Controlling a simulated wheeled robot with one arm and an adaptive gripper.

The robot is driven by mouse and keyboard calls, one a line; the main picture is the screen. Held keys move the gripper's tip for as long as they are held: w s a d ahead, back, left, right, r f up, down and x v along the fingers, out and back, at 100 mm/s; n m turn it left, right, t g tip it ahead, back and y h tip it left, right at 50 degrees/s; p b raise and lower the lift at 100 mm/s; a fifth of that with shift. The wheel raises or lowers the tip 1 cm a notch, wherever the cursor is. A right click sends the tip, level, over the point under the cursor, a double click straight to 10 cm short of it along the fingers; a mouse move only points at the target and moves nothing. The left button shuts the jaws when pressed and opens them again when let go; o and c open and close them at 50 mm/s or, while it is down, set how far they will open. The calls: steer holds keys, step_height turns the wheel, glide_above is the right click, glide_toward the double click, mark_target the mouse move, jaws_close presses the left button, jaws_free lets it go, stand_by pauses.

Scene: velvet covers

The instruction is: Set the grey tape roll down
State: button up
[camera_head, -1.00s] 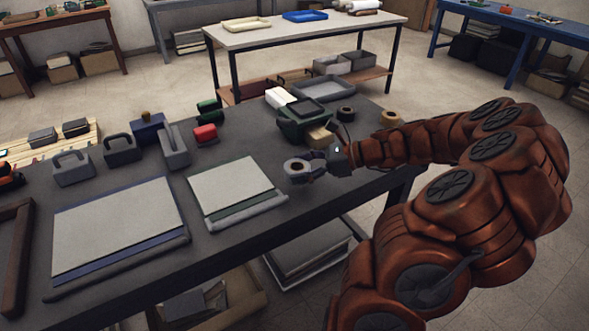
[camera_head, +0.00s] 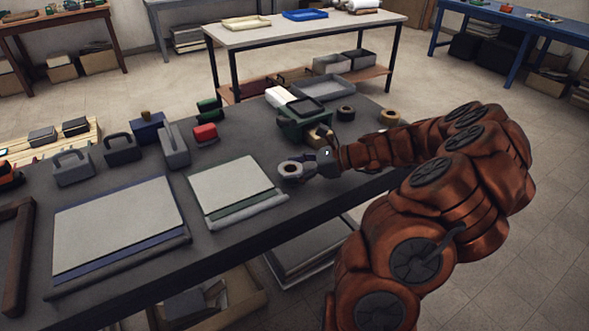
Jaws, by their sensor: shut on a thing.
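The grey tape roll (camera_head: 289,170) is a small pale ring with a dark centre, near the front edge of the dark table (camera_head: 228,228). My gripper (camera_head: 303,170) is shut on its right side. The roll is just right of the pale board with the green edge. I cannot tell whether the roll touches the tabletop or hangs slightly above it. The gripper's fingers are small and partly hidden by the roll and by my wrist.
Left of the roll lie a pale board with a green edge (camera_head: 235,186) and a larger blue-edged one (camera_head: 118,222). Behind my gripper are a green bin (camera_head: 303,128), a black roll (camera_head: 346,113) and a tan roll (camera_head: 390,116). Bare tabletop shows behind the roll.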

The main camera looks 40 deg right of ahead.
steer(key=o, duration=1.2)
steer(key=shift+c, duration=0.2)
